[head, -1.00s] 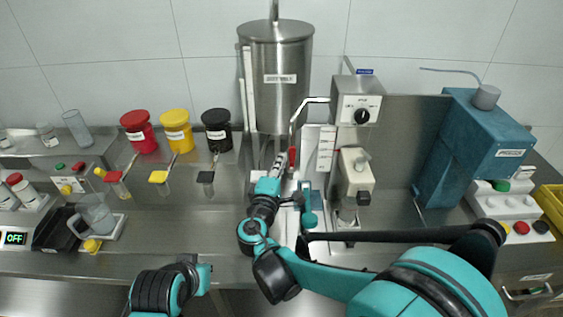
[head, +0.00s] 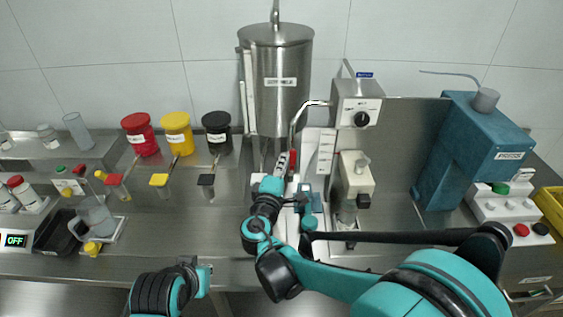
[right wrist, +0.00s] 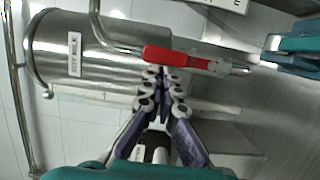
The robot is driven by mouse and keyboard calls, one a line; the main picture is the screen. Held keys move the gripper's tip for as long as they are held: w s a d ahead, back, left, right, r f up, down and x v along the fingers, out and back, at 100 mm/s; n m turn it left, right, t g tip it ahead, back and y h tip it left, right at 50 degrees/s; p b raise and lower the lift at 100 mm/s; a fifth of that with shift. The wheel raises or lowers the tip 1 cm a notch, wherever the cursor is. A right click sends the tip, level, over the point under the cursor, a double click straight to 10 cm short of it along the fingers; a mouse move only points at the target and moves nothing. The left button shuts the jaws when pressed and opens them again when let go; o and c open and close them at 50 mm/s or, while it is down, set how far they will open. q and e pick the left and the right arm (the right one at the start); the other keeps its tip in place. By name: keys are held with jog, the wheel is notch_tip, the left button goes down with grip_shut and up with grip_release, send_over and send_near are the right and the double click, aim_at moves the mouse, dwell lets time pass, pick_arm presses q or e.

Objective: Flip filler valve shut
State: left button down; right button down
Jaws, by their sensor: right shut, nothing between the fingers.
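The filler valve's red lever (head: 293,158) is on the bent steel pipe (head: 308,106) in front of the steel tank (head: 278,92). In the head view it looks upright. In the right wrist view the red lever (right wrist: 177,57) lies across the picture just beyond my right gripper (right wrist: 162,76). My right gripper is shut with nothing in it, its tips at or very close to the lever's side; I cannot tell whether they touch. It also shows in the head view (head: 284,160), just left of the lever.
The control box (head: 357,103) with a black knob and the cream mill head (head: 355,179) stand right of the valve. A blue machine (head: 470,148) is further right. Red, yellow and black lidded jars (head: 177,131) stand left. The counter front is partly clear.

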pick_arm(q)
jog(key=shift+r, duration=0.15)
pick_arm(e)
jog(key=shift+d+r, duration=0.1)
jog(key=shift+d, duration=0.1)
jog(key=m, duration=0.1)
jog(key=d+m+p, duration=0.1)
jog(key=d+m, duration=0.1)
jog(key=shift+r+g+y+p, duration=0.25)
jog(key=shift+g+y+p, duration=0.05)
jog(key=shift+g+p, duration=0.1)
pick_arm(q)
jog(key=shift+d+r, duration=0.5)
jog(key=shift+r, duration=0.1)
pick_arm(e)
jog(key=d+f+m+g+y, duration=0.1)
jog(key=d+f+m+y, duration=0.2)
jog(key=d+m, duration=0.3)
jog(key=f+m, duration=0.1)
jog(key=m, duration=0.3)
jog(key=shift+d+m, duration=0.3)
pick_arm(q)
jog(key=shift+d+f, duration=0.1)
pick_arm(e)
jog(key=shift+d+f, duration=0.1)
jog(key=shift+f, duration=0.15)
jog(key=shift+s, duration=0.1)
